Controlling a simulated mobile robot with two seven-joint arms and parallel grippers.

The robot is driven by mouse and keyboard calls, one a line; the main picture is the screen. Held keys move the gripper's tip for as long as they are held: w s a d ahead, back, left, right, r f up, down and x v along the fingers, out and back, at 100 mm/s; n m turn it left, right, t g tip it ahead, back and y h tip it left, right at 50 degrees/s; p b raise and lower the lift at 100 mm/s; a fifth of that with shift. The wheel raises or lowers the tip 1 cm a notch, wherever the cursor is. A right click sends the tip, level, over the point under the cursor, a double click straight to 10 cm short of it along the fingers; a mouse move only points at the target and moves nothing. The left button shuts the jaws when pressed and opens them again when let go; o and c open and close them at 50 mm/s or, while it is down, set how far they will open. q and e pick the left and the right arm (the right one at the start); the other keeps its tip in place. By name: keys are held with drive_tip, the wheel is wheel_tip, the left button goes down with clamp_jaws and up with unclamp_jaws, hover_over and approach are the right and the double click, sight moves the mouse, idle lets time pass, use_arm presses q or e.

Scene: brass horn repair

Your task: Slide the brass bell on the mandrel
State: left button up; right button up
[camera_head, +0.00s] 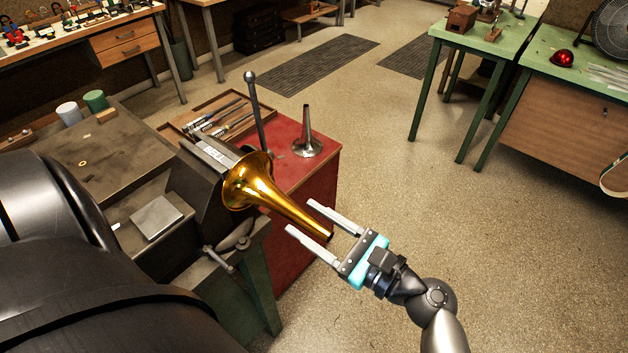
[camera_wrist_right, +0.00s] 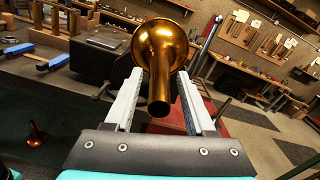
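The brass bell (camera_head: 262,190) lies tilted, its wide flare against the dark vise (camera_head: 205,166) and its narrow tube pointing down and right. In the right wrist view the bell (camera_wrist_right: 161,50) shows its tube end towards me. My right gripper (camera_head: 311,218) is open, its two fingers on either side of the narrow tube. In the wrist view the fingers (camera_wrist_right: 158,98) stand apart from the tube, with gaps on both sides. No mandrel shows clearly at the bell; whether one is inside the flare is hidden. My left gripper is not in view.
A red cabinet (camera_head: 325,165) behind the bell carries a flared grey metal cone (camera_head: 307,145). A ball-topped rod (camera_head: 255,110) rises close behind the flare. A wooden tool tray (camera_head: 187,122) lies at the back. Open floor (camera_head: 400,190) is to the right.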

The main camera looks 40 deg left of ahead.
drive_tip(key=shift+o, duration=1.2)
drive_tip(key=shift+f, duration=0.1)
drive_tip(key=shift+d, duration=0.1)
drive_tip(key=d+b, duration=0.1)
drive_tip(key=d, duration=1.4)
drive_tip(key=shift+s+b, duration=0.2)
drive_tip(key=shift+b, duration=0.1)
